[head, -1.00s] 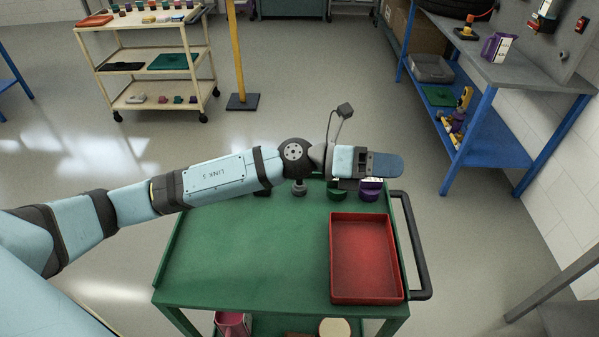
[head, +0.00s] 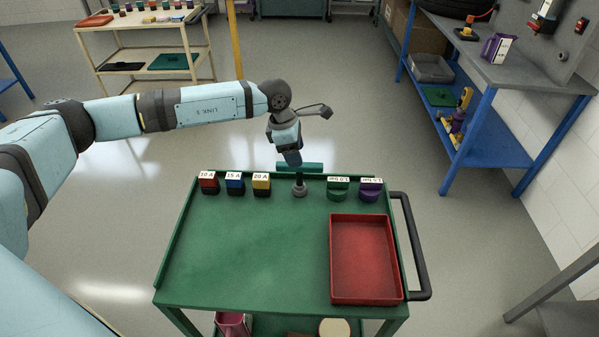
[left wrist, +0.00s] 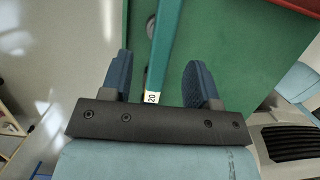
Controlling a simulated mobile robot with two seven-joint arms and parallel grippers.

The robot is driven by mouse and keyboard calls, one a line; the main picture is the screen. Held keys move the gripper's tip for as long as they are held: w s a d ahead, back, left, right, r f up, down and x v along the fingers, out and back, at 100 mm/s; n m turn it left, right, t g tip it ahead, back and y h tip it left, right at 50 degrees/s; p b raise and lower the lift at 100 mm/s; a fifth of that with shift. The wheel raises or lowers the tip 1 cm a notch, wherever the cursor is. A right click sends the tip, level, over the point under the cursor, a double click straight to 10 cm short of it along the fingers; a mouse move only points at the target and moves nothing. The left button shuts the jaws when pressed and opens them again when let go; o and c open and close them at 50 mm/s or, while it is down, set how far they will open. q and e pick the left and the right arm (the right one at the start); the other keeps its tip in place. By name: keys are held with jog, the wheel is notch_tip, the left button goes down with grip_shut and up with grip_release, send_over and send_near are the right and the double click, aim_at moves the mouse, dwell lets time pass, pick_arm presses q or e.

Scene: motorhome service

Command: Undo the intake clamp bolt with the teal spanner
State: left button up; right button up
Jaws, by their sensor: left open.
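A teal bar (head: 312,167), which looks like the spanner, lies crosswise at the back edge of the green cart in the head view. In the left wrist view the teal bar (left wrist: 161,58) has a pale label reading 20 at its near end. My left gripper (head: 291,158) points down at the bar. Its blue fingers (left wrist: 158,62) are open, one on each side of the bar, with gaps visible. A short grey post with a round foot (head: 299,189) stands just in front; I cannot tell if it is the clamp bolt. My right gripper is not in view.
The green cart top (head: 240,250) is mostly bare. Red, blue and yellow labelled blocks (head: 235,186) stand left of the post, green and purple ones (head: 370,190) right. A red tray (head: 366,260) sits at the right. A blue-legged bench (head: 500,70) stands at far right.

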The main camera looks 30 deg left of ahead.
aim_at(301, 170)
pick_arm(q)
jog(key=shift+p+x, duration=0.55)
jog(key=shift+x, duration=2.8)
jog(key=shift+s, duration=0.1)
grip_shut()
